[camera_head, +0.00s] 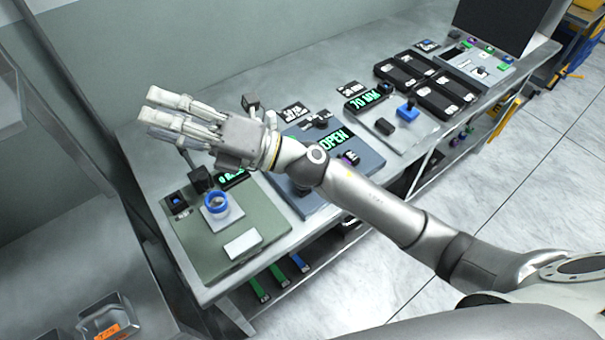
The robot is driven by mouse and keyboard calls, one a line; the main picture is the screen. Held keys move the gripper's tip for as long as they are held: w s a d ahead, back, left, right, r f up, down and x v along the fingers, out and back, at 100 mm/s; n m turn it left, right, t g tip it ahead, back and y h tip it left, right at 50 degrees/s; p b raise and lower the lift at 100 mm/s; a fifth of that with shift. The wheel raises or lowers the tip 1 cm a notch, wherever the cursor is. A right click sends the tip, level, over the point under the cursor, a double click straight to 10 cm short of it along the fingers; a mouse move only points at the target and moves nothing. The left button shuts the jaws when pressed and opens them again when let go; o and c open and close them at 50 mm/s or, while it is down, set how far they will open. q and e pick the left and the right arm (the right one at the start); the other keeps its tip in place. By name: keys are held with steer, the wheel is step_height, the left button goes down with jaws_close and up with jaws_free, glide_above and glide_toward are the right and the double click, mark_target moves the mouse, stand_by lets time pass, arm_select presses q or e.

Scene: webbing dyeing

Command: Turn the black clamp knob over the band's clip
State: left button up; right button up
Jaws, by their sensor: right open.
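My right gripper (152,107) is open and empty, held above the left end of the bench with its pale fingers pointing left. Its arm crosses the picture from the lower right and hides part of the stations beneath. A dark block (201,180) stands below the gripper by the green-grey plate; I cannot tell whether it is the clamp knob. A blue ring (216,203) sits on a pale square on that plate. Another dark block (250,102) shows just behind the wrist. The band's clip cannot be made out. My left gripper is not in view.
The grey bench (150,165) runs along the wall to the upper right. It carries the green-grey plate (205,250), a blue-grey station with an OPEN display (336,140), a pale station (408,135) and black trays (440,97). Green straps (258,288) hang below the front edge.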

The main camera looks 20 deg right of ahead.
steer(key=s+f+n+g+h, duration=0.4)
steer(key=f+n+g+h, duration=0.5)
steer(key=f+n, duration=0.4)
steer(key=w+d+f+n+h, duration=0.1)
steer(key=w+d+f+h, duration=0.2)
steer(key=d, duration=0.4)
steer(key=w+d+n+h, duration=0.1)
steer(key=w+d+h, duration=0.2)
steer(key=d+h, duration=0.35)
steer(key=w+d+f+n+h, duration=0.1)
steer(key=w+d+f+h, duration=0.15)
steer(key=d, duration=0.65)
steer(key=shift+t, duration=0.3)
steer(key=f+p, duration=0.1)
steer(key=f, duration=0.1)
steer(key=f+p, duration=0.1)
steer(key=f, duration=0.2)
steer(key=f+p, duration=0.1)
steer(key=f, duration=0.2)
steer(key=shift+a+f+p, duration=0.25)
steer(key=shift+p, duration=0.05)
steer(key=shift+f, duration=0.8)
steer(key=c, duration=1.1)
